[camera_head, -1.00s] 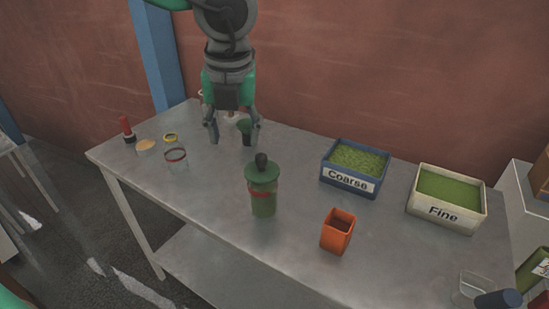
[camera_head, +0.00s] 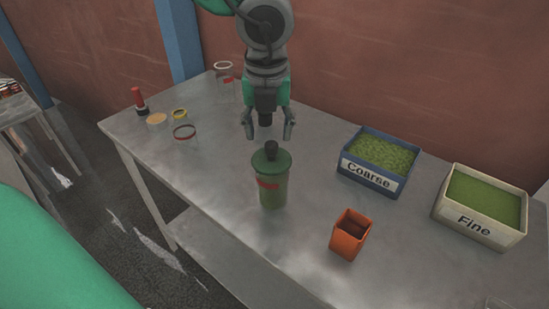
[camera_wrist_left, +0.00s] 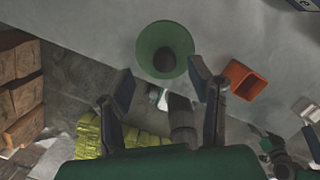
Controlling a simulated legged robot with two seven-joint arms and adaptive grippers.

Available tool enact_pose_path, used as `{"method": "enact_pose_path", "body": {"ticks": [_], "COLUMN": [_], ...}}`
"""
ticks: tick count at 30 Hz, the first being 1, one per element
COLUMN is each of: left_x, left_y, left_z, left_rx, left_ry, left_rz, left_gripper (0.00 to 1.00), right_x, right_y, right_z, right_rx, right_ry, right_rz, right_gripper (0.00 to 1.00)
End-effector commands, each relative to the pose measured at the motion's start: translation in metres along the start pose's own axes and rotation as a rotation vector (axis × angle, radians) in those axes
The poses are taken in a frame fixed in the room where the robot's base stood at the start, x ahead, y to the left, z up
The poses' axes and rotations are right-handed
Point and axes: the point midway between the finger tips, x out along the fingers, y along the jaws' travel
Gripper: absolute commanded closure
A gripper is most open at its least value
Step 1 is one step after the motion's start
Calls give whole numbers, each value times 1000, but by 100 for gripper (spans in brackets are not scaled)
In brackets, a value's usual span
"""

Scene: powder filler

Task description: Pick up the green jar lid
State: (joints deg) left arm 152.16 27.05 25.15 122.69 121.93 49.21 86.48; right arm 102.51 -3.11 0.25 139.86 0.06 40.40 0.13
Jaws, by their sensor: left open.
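The green jar lid (camera_head: 271,161) with a dark knob sits on top of the green jar (camera_head: 272,190), which stands upright on the metal table. My left gripper (camera_head: 268,136) is open, with its fingers pointing down, just above and behind the knob in the head view. In the left wrist view the round lid (camera_wrist_left: 151,47) lies ahead of and roughly between the open fingertips of the left gripper (camera_wrist_left: 163,78). The gripper appears empty.
An orange cup (camera_head: 350,236) stands right of the jar. A blue "Coarse" box (camera_head: 367,178) and a white "Fine" box (camera_head: 473,226) hold green powder. The table's front edge is near.

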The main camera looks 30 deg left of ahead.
Motion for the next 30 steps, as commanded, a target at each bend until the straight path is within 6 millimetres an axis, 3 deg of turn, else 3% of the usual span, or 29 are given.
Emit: {"method": "enact_pose_path", "body": {"ticks": [12, 21, 22, 25, 30], "left_x": [48, 53, 53, 53, 54], "left_y": [-11, -8, -8, -8, -8], "left_z": [-5, -4, -4, -3, -3], "left_rx": [3, 1, 1, 1, 1], "left_ry": [-2, -2, -2, -1, -1], "left_rz": [5, 0, 0, 0, 1], "left_gripper": [53, 53, 60, 95, 96], "right_x": [3, 3, 3, 3, 3], "right_y": [0, 0, 0, 0, 0], "right_z": [0, 0, 0, 0, 0], "right_rx": [-1, 0, 0, 0, -1], "right_ry": [0, 1, 1, 1, 1], "right_rz": [0, 0, 0, 0, 0], "right_gripper": [27, 27, 27, 27, 27]}}
